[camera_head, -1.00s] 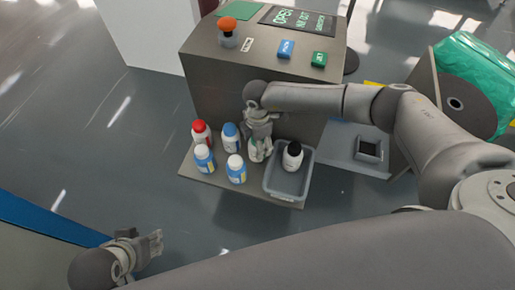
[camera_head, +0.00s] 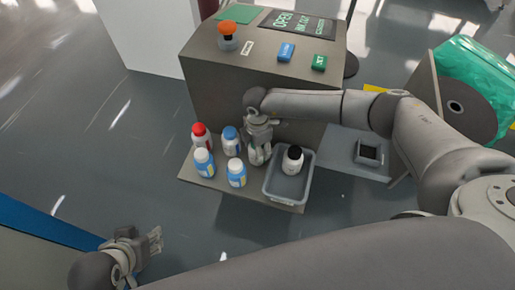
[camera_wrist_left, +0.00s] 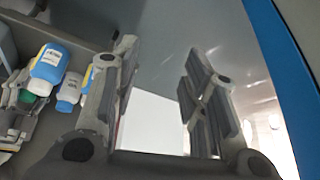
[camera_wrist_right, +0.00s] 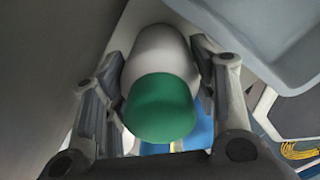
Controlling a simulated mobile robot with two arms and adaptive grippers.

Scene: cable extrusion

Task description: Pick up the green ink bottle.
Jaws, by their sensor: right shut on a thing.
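The green ink bottle, a white bottle with a green cap (camera_wrist_right: 160,108), stands out in the right wrist view between my right gripper's fingers. My right gripper (camera_head: 259,153) is shut on it, with one finger on each side. In the head view the gripper mostly hides the bottle, which is beside the grey tray on the shelf. A green cap (camera_wrist_left: 27,97) also shows at the left of the left wrist view. My left gripper (camera_head: 154,244) is open and empty at the lower left of the head view, away from the shelf; its spread fingers show in the left wrist view.
A red-capped bottle (camera_head: 200,135) and several blue-and-white bottles (camera_head: 236,173) stand left of the right gripper. The grey tray (camera_head: 271,187) holds a black-capped bottle (camera_head: 292,160). The machine body (camera_head: 225,85) rises close behind.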

